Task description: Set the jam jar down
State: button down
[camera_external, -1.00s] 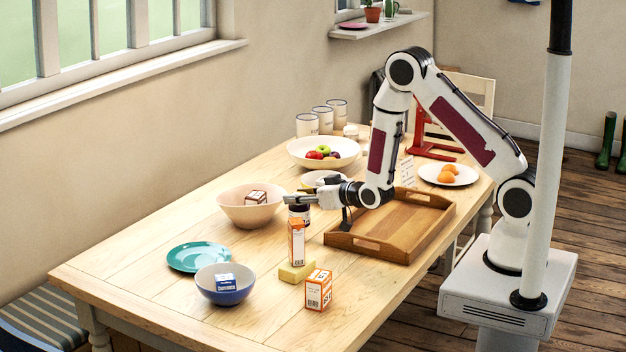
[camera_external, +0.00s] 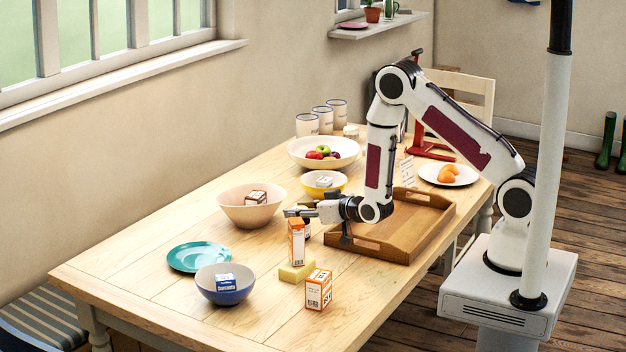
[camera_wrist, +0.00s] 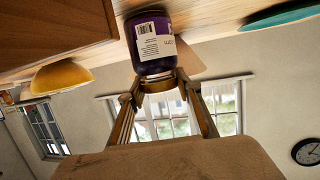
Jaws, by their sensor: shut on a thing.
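The jam jar (camera_wrist: 152,45), dark with a purple and white label, is between the two fingers of my gripper (camera_wrist: 160,84) in the wrist view. The fingers are shut on it at the lid end. In the external view my gripper (camera_external: 298,211) reaches left over the table, just behind an orange and white carton.
The orange carton (camera_external: 297,248) stands on a yellow block (camera_external: 291,273), with another carton (camera_external: 319,291) nearby. A wooden tray (camera_external: 427,221) lies right of my gripper. A pink bowl (camera_external: 235,212), yellow bowl (camera_external: 318,191), teal plate (camera_external: 183,261) and blue bowl (camera_external: 212,294) stand around.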

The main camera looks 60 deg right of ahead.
jog(key=shift+f, duration=0.1)
dwell(0.3)
jog(key=c, duration=1.4)
grip_release()
jog(key=shift+s, duration=0.1)
jog(key=shift+v, duration=5.95)
jog(key=shift+a+r, duration=0.1)
jog(key=shift+r, duration=0.15)
